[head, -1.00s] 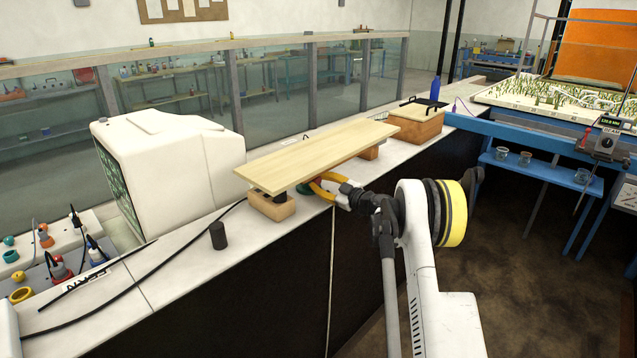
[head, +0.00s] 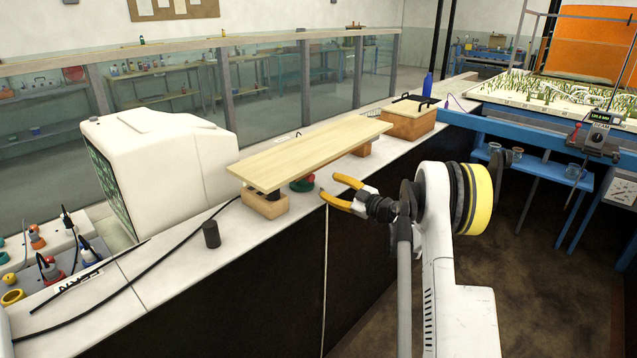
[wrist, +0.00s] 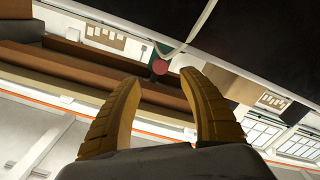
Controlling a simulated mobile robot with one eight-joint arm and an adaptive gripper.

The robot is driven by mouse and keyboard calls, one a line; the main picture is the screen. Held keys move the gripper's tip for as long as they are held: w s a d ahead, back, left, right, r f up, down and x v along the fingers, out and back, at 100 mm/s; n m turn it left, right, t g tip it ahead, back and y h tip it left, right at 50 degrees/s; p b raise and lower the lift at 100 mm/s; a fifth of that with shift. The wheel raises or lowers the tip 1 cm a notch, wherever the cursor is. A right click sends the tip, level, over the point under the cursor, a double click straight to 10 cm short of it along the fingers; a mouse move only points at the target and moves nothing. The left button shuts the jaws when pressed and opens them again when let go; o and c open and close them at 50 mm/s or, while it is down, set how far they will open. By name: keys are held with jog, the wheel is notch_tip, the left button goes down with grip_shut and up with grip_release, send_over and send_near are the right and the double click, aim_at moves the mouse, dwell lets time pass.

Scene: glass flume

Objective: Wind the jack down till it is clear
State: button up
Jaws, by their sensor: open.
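The jack (head: 302,184), a small green thing with a red part, stands on the white bench ledge under the front edge of a pale wooden board (head: 310,150). The board hides its top, so I cannot tell whether the two touch. My gripper (head: 329,187) is open and empty, its yellow fingers just to the right of the jack and apart from it. In the wrist view, the jack's round red knob (wrist: 160,67) shows beyond and between the open fingertips (wrist: 160,77), with green behind it.
Wooden blocks stand under the board's left end (head: 265,205) and right end (head: 363,150). A white monitor (head: 165,165) stands behind. A lidded wooden box (head: 409,122) sits farther right. Free room lies right of the ledge.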

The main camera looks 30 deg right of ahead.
aim_at(312, 178)
jog(key=shift+v, duration=1.75)
jog(key=w+a+m, duration=0.1)
jog(key=w+m, duration=0.1)
jog(key=w, duration=0.1)
jog(key=w+a+m+b, duration=0.1)
jog(key=w+m, duration=0.1)
jog(key=w, duration=0.2)
jog(key=w+a+m, duration=0.2)
jog(key=w, duration=0.1)
jog(key=shift+w, duration=0.2)
jog(key=shift+w+a+r, duration=0.1)
jog(key=shift+w, duration=0.35)
jog(key=shift+c, duration=0.3)
grip_shut()
